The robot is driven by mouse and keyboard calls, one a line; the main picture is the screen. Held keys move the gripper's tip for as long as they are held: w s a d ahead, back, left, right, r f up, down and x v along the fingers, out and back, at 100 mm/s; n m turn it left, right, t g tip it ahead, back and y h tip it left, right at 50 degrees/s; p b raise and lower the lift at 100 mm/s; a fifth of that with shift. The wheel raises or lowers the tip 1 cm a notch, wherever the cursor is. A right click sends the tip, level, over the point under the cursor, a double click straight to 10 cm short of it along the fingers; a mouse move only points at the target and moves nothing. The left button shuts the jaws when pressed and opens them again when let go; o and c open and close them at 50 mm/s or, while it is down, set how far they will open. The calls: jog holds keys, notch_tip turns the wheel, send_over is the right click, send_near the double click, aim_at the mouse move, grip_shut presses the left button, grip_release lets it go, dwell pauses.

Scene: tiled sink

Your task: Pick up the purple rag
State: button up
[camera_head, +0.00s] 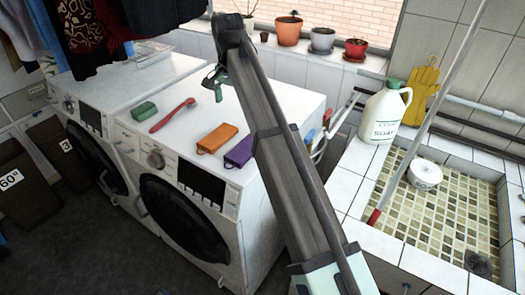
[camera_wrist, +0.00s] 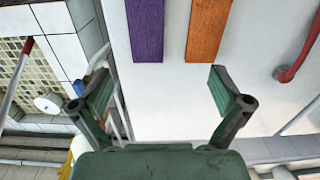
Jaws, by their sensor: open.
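The purple rag (camera_head: 239,153) is a folded block lying on top of the right white washing machine, near its front edge and just left of my arm. It also shows at the top of the wrist view (camera_wrist: 145,30), cut off by the frame edge. My gripper (camera_head: 216,83) is over the rear of the machine top, behind the rag in the head view. In the wrist view my gripper (camera_wrist: 160,92) has its two fingers wide apart with nothing between them. The purple rag lies beyond the fingertips, between their lines, left of centre.
An orange block (camera_head: 217,138) lies close left of the purple rag, with a narrow gap. A red brush (camera_head: 172,115) and a green block (camera_head: 144,110) lie farther left. The tiled sink, with a soap jug (camera_head: 386,112), is at the right.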

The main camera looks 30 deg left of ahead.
jog(key=d, duration=0.2)
jog(key=p, duration=0.4)
send_over(244, 148)
jog(key=shift+m, duration=0.3)
jog(key=f, duration=1.1)
jog(key=shift+w+d, duration=0.1)
jog(key=shift+w, duration=0.1)
jog(key=shift+s+f+p, duration=0.15)
jog(key=shift+f+p, duration=0.9)
jog(key=shift+f, duration=1.6)
jog(key=c, duration=1.2)
